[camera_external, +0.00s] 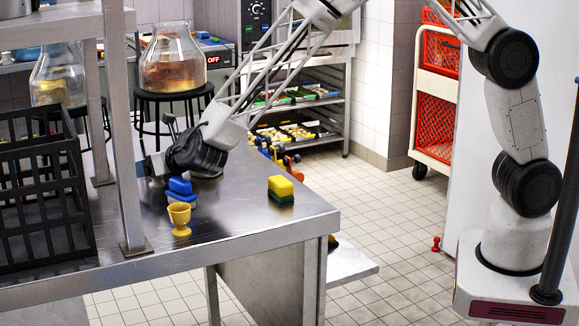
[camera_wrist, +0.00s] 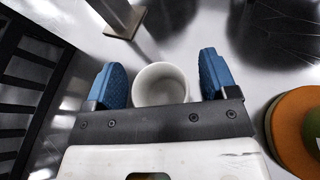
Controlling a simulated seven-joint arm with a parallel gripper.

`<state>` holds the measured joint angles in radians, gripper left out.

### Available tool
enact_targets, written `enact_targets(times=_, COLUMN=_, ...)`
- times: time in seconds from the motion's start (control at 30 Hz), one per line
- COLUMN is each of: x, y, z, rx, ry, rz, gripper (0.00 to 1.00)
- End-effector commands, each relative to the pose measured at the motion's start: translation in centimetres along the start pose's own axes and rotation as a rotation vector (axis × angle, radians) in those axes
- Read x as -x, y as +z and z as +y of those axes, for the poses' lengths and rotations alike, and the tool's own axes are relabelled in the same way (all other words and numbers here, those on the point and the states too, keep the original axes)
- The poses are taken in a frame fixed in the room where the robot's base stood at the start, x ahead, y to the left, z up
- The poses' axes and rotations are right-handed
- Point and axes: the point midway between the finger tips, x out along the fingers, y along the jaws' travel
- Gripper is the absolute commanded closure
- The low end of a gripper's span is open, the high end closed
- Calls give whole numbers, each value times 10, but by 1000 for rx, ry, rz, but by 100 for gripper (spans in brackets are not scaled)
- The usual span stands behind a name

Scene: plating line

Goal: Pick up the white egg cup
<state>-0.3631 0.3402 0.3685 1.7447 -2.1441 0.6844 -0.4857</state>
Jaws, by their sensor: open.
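The white egg cup (camera_wrist: 160,92) shows in the camera_wrist view as a round, pale, hollow cup seen from above. It lies between the two blue fingertips of my gripper (camera_wrist: 160,86), with a gap visible on each side. My gripper is open. In the camera_external view my gripper (camera_external: 178,187) is low over the steel table, and I cannot make out the white egg cup there. A yellow egg cup (camera_external: 180,219) stands upright on the table, in front of my gripper in that view.
A yellow and green sponge (camera_external: 281,189) lies to the right on the steel table (camera_external: 250,218). A black crate (camera_external: 45,215) and shelf posts (camera_external: 120,150) stand on the left. In the camera_wrist view a round orange and green thing (camera_wrist: 290,118) is at the right edge.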

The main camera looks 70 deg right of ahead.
Motion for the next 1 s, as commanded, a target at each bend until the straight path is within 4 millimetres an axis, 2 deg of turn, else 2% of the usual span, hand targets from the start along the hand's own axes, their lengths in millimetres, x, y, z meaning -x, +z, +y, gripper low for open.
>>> enact_targets(times=0.53, x=0, y=0, z=0, rx=-1, ry=0, rz=-1, gripper=21)
enact_targets(times=0.9, x=0, y=1, z=0, rx=-1, ry=0, rz=-1, gripper=75)
enact_targets(times=1.0, x=0, y=1, z=0, rx=-1, ry=0, rz=-1, gripper=75)
